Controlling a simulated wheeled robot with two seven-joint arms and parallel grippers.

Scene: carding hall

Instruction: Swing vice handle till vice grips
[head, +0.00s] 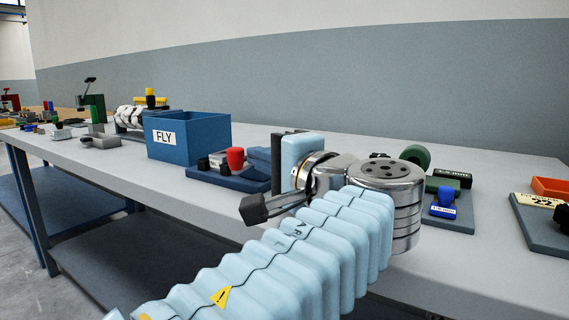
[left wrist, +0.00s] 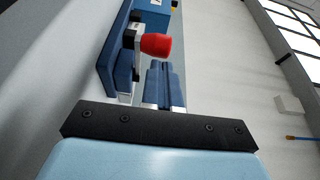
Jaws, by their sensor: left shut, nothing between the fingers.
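The vice (head: 222,178) is a low blue fixture with grey and black parts on the bench, right of the blue FLY box. Its handle has a red knob (head: 235,157). In the left wrist view the vice (left wrist: 112,60) is at upper left and the red knob (left wrist: 155,46) points right. My left gripper (head: 252,160) is just right of the knob, its blue fingers shut and empty. In the left wrist view the fingers (left wrist: 161,68) lie side by side below the knob, seemingly apart from it. The jaws' closure is too small to judge. My right gripper is out of view.
The blue FLY box (head: 212,135) stands left of the vice. Fixtures with green and blue parts (head: 443,200) and an orange bin (head: 551,187) are at right. Several small items crowd the far left. The grey bench (head: 120,170) is clear along its front edge; a wall rises behind.

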